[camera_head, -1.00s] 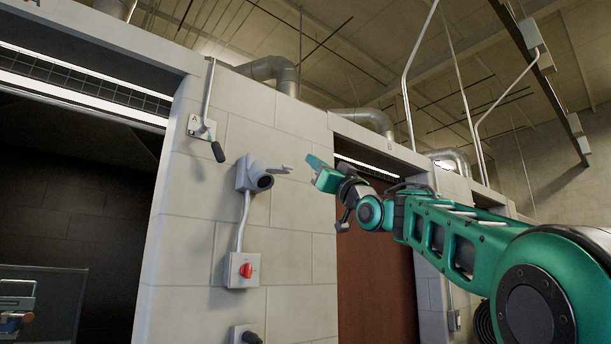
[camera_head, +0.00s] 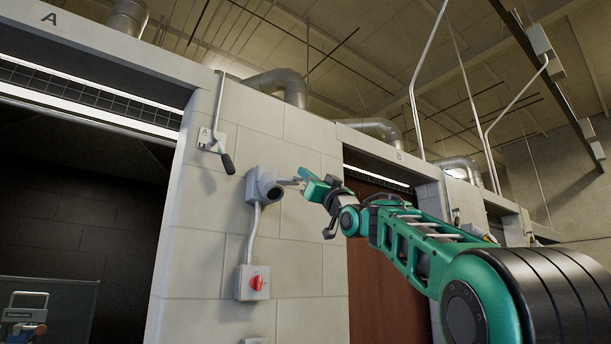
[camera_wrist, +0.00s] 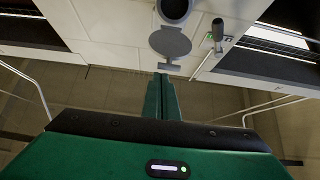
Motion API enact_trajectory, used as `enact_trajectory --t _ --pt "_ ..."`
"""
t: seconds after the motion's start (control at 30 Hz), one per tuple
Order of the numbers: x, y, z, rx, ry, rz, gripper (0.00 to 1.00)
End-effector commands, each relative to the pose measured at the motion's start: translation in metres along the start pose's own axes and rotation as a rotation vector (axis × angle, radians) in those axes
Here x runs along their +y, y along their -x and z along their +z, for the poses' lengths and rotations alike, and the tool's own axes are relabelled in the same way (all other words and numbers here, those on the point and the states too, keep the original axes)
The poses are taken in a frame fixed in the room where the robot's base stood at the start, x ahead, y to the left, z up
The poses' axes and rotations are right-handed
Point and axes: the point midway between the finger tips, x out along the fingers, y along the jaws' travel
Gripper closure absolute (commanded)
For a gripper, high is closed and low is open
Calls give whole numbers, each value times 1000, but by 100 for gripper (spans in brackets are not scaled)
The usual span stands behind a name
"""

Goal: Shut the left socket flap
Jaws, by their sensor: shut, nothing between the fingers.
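A grey wall socket (camera_head: 266,185) sits on the block pier between the booths, with its round mouth facing out. Its flap (camera_head: 288,182) stands open, sticking out to the right of the socket. In the wrist view the socket's dark round mouth (camera_wrist: 174,9) is at the top, with the flap (camera_wrist: 170,43) as a flat grey disc and tab below it. My gripper (camera_head: 305,178) is shut and empty, its green fingertips close to the flap's outer end. In the wrist view my fingertips (camera_wrist: 162,77) are just below the flap's tab; I cannot tell whether they touch.
A lever with a black grip (camera_head: 226,160) hangs from a plate up and left of the socket. A red-knobbed switch box (camera_head: 253,282) is below, joined by a conduit (camera_head: 252,232). The dark opening of booth A is left; a brown door (camera_head: 382,265) is right.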

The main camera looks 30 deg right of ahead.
Motion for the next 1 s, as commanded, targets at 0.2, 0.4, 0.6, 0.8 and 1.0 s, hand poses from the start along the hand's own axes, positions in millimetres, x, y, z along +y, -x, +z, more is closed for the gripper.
enact_trajectory --t 0.2,0.4,0.6,0.8,1.0 --pt "0 3 7 -1 0 0 100" --pt "0 3 6 0 0 0 100" --pt "-3 3 8 10 -2 -4 100" --pt "-4 6 15 60 -5 -4 100" --pt "-6 12 29 170 -7 -6 100"
